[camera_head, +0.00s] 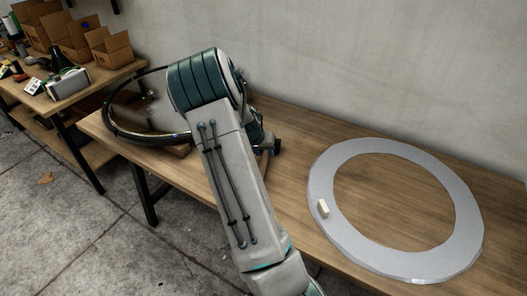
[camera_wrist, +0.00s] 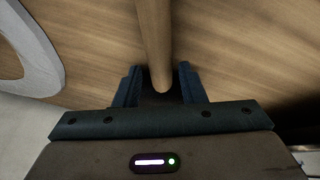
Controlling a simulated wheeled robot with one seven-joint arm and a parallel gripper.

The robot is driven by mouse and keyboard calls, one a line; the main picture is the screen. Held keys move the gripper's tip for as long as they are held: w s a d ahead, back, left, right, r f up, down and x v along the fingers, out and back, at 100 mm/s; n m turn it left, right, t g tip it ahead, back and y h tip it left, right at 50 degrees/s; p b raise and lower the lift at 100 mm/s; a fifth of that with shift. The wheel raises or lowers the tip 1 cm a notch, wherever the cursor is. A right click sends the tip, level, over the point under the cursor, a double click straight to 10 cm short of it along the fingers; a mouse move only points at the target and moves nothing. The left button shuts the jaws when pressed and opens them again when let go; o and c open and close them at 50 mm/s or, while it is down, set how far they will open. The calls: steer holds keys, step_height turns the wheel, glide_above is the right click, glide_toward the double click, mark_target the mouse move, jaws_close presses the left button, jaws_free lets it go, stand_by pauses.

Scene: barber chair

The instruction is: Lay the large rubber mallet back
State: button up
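A pale wooden handle (camera_wrist: 156,40), which I take to be the large rubber mallet's, runs down from the top edge of the wrist view. Its rounded end lies between the two dark fingers of my gripper (camera_wrist: 158,72). The fingers flank the handle closely. Thin dark strips show beside it, so I cannot tell whether they touch it. The mallet's head is outside the wrist view. In the head view my arm hides most of the gripper and the handle; a dark part (camera_head: 277,145) shows at the arm's right, not clearly identifiable.
A flat grey ring (camera_head: 322,180) with a small pale block (camera_head: 323,207) lies on the wooden table (camera_head: 290,120) at right. A dark hoop (camera_head: 108,118) is at the table's left end. A second bench at far left carries cardboard boxes (camera_head: 72,40). A wall stands behind.

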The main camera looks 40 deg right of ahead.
steer(key=shift+o, duration=0.7)
steer(key=shift+a, duration=0.1)
steer(key=v, duration=1.3)
steer(key=shift+r, duration=0.35)
steer(key=shift+s+a, duration=0.1)
steer(key=shift+a, duration=0.05)
